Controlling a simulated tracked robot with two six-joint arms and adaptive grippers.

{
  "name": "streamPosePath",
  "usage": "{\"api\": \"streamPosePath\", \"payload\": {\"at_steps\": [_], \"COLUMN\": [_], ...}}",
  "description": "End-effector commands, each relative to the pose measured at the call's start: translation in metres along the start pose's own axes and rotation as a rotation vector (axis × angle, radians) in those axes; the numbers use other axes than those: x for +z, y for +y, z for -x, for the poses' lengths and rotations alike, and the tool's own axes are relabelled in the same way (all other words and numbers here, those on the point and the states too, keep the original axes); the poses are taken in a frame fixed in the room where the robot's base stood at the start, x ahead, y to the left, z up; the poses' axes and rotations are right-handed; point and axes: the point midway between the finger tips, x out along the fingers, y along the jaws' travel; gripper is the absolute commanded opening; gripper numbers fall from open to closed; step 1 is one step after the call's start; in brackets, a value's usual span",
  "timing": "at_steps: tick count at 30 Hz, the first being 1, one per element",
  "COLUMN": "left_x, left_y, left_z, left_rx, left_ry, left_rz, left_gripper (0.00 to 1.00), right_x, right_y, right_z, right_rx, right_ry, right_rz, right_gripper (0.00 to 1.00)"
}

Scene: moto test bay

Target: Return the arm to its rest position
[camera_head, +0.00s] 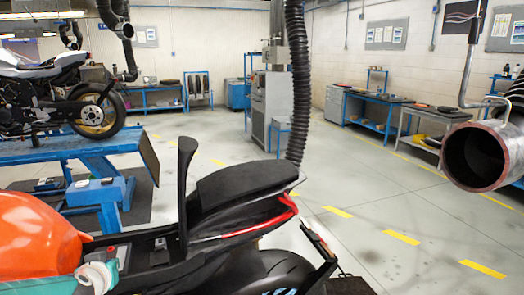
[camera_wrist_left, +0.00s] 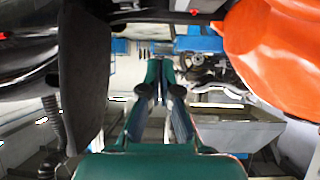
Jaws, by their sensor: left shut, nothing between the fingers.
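My left gripper (camera_wrist_left: 160,88) shows in the left wrist view as a teal body with its two fingers together and nothing between them. The motorcycle's orange tank (camera_wrist_left: 275,50) is to its right in that view, and a dark upright panel (camera_wrist_left: 85,75) is to its left. In the head view, teal and white parts of my left arm (camera_head: 97,275) show at the bottom left, beside the orange tank (camera_head: 35,240). The fingers cannot be made out there. My right gripper is in neither view.
The motorcycle's black seat (camera_head: 245,185) and upright black flap (camera_head: 185,190) stand close to the left arm. A black hose (camera_head: 298,80) hangs behind the seat. A pipe end (camera_head: 475,157) hangs at the right. Another motorcycle (camera_head: 60,95) is on a blue lift (camera_head: 70,148). Open floor lies beyond.

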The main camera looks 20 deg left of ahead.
Motion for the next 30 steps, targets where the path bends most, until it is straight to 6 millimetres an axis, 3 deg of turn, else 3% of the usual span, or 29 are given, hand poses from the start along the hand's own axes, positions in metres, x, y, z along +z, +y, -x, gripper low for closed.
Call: {"api": "streamPosePath", "payload": {"at_steps": [8, 16, 20, 23, 27, 30], "left_x": [0.044, 0.120, 0.188, 0.254, 0.347, 0.408], "left_y": [0.038, 0.105, 0.154, 0.194, 0.233, 0.247], "left_z": [-0.026, -0.046, -0.048, -0.037, -0.004, 0.029], "left_rx": [0.082, 0.212, 0.315, 0.407, 0.524, 0.588], "left_ry": [-0.106, -0.262, -0.387, -0.506, -0.679, -0.804], "left_rz": [-0.035, -0.141, -0.235, -0.315, -0.412, -0.464], "left_gripper": [0.00, 0.00, 0.00, 0.00, 0.00, 0.00], "right_x": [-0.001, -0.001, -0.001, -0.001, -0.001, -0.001], "right_y": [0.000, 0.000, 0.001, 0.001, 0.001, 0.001], "right_z": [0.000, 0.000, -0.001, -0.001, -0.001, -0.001], "right_rx": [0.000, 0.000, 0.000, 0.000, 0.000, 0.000], "right_ry": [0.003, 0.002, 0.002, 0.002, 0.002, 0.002], "right_rz": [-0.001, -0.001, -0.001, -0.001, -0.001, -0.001], "right_gripper": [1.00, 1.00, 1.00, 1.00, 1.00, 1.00]}}
